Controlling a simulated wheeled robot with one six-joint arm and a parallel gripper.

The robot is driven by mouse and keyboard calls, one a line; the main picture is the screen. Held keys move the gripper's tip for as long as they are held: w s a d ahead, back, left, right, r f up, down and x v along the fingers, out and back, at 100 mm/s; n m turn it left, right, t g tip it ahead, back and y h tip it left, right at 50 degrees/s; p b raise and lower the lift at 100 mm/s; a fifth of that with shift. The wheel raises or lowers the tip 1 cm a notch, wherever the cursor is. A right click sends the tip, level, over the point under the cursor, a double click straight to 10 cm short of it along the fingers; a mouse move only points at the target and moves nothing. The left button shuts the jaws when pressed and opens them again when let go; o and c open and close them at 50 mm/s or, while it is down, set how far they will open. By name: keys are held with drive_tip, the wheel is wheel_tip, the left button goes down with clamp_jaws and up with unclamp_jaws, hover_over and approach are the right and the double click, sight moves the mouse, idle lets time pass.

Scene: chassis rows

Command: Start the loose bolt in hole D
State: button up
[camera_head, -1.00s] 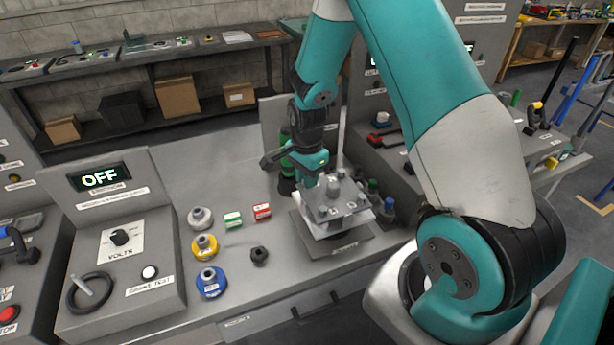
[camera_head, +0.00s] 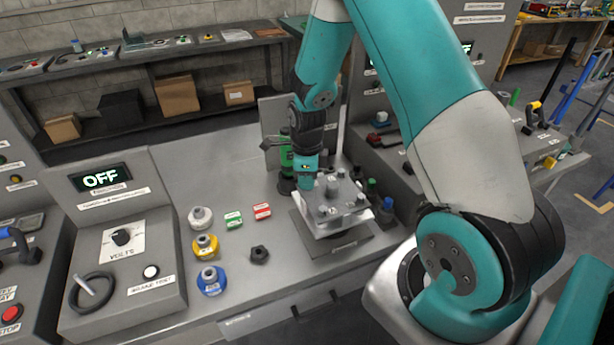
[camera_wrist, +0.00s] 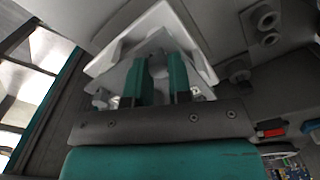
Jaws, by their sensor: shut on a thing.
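My gripper (camera_head: 306,182) is at the back left corner of a grey metal plate fixture (camera_head: 345,222) on the bench. The fixture carries several upright bolts or posts, and its hole letters are too small to read. In the wrist view my two teal fingers (camera_wrist: 162,82) reach to the fixture plate (camera_wrist: 118,62), with a narrow gap between them.
A black hex piece (camera_head: 259,255) lies on the bench left of the fixture. A green bottle (camera_head: 286,158) stands close behind my gripper.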

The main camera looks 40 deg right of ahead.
drive_tip(key=shift+m, duration=0.6)
drive_tip(key=o, duration=0.9)
wheel_tip(320, 180, up, 18)
drive_tip(key=shift+f+b, duration=0.25)
drive_tip(key=shift+b, duration=0.75)
